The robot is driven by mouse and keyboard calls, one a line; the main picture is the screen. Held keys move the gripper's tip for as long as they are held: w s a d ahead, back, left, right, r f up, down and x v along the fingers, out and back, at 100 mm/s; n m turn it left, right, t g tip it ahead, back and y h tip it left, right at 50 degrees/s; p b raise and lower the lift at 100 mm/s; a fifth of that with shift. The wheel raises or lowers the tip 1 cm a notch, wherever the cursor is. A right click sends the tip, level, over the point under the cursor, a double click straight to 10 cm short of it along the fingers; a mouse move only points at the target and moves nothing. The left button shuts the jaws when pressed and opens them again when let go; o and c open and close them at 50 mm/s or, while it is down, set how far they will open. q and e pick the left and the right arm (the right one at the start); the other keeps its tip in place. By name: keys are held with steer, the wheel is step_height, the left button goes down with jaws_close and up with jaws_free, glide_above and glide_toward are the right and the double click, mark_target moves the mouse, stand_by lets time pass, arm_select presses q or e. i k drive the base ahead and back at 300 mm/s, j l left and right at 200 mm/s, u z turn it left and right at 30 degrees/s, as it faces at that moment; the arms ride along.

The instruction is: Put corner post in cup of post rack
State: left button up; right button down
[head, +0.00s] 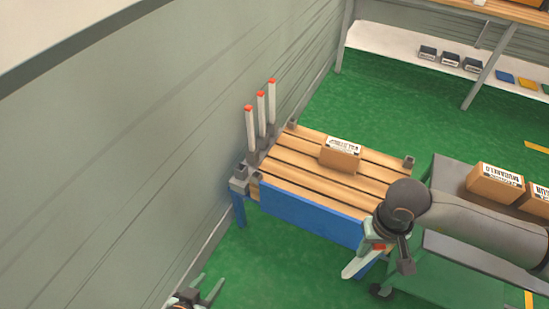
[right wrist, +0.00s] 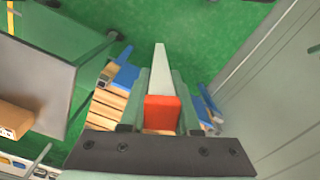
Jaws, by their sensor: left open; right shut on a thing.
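The corner post (head: 354,266) is white with a red end and hangs tilted from my right gripper (head: 378,246), in front of the slatted bed frame. In the right wrist view the fingers (right wrist: 161,95) are shut around it, the red end (right wrist: 161,113) close to the camera and the white shaft (right wrist: 160,60) pointing away. The grey post rack (head: 254,159) stands by the wall at the frame's left end. Several red-topped posts (head: 250,130) stand upright in it; any empty cup is too small to tell. My left gripper (head: 206,290) is open and empty at the bottom edge.
The wooden slatted frame (head: 300,180) has blue sides and grey corner blocks (head: 239,178). A cardboard box (head: 340,155) lies on it. A green cart (head: 455,170) with boxes (head: 494,185) stands at the right. A grey wall (head: 120,150) bounds the left. Green floor is open behind.

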mark_target(242, 177)
steer(key=i, duration=0.5)
steer(key=i+l+u, duration=0.1)
steer(key=i, duration=0.45)
steer(key=u, duration=1.45)
